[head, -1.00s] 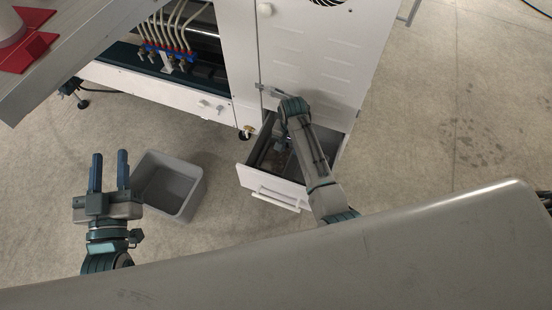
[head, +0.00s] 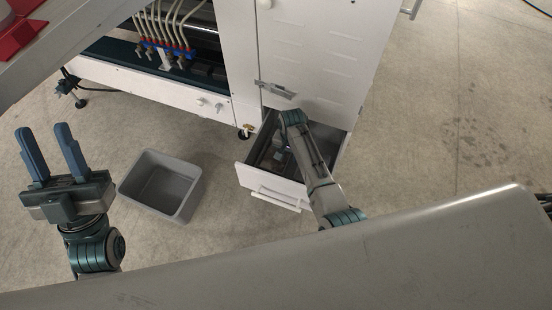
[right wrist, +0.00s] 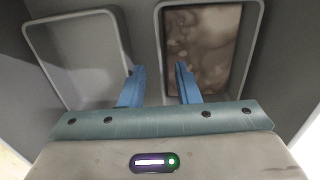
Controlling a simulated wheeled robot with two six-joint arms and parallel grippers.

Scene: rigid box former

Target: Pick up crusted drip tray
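The crusted drip tray (right wrist: 204,45) lies in the open drawer (head: 274,187), with brown mottled residue across its floor. In the right wrist view it is at the upper right, beside a clean grey tray (right wrist: 75,60). My right gripper (right wrist: 158,72) reaches down into the drawer, open. Its right finger is over the near left part of the crusted tray, and its left finger is by the clean tray's right edge. I cannot tell whether either finger touches a rim. In the head view my arm partly hides the drawer's inside. My left gripper (head: 42,130) is open and empty at the left.
A grey open bin (head: 160,185) stands on the floor between my left gripper and the drawer. The white machine cabinet (head: 310,50) rises behind the drawer, with a latch (head: 276,90) above it. Floor to the right is clear.

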